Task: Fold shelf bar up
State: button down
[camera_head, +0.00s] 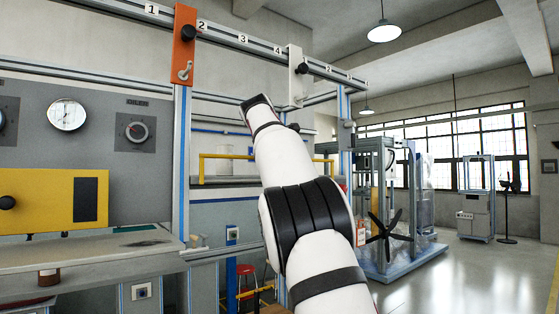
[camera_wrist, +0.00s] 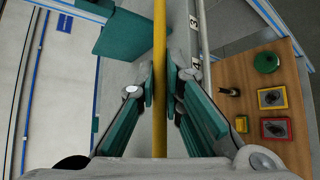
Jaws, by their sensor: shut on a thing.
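The yellow shelf bar (camera_head: 228,156) shows in the head view behind my white arm. It runs level above a grey shelf (camera_head: 228,181), and its middle is hidden by the arm. In the wrist view the yellow bar (camera_wrist: 160,40) runs straight up the picture between the teal fingers. My gripper (camera_wrist: 160,85) is shut on the bar, with a finger pad on each side of it. My gripper is hidden behind the arm in the head view.
A grey panel with gauges (camera_head: 68,114) and a yellow block (camera_head: 50,200) stands at the left. An orange plate (camera_head: 185,45) is on the upright post. A wooden board with coloured parts (camera_wrist: 250,90) shows in the wrist view. Open floor (camera_head: 470,275) lies at the right.

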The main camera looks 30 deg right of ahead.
jog(key=c, duration=1.7)
grip_release()
jog(key=shift+w, duration=0.15)
jog(key=v, duration=1.2)
jog(key=shift+f, duration=0.1)
jog(key=s+a+f+m+g+y, duration=0.1)
jog(key=s+a+f+m+y, duration=0.2)
jog(key=s+a+f, duration=0.4)
jog(key=s+a+f+m+g+y, duration=0.1)
jog(key=s+a+f+m+y, duration=0.2)
jog(key=s+f, duration=1.4)
jog(key=s+a+f+m+g+y, duration=0.1)
jog(key=s+a+f+m+y, duration=0.2)
jog(key=s+a+f+m, duration=0.5)
jog(key=shift+s+a+f+g, duration=0.1)
jog(key=shift+s+a+f, duration=0.35)
jog(key=shift+s+f, duration=0.45)
jog(key=shift+s+a+f+g, duration=0.1)
jog(key=shift+s+a+f, duration=0.45)
jog(key=shift+f, duration=0.65)
jog(key=shift+s+a+f+g, duration=0.1)
jog(key=shift+s+a+f, duration=0.2)
jog(key=shift+s+f, duration=0.65)
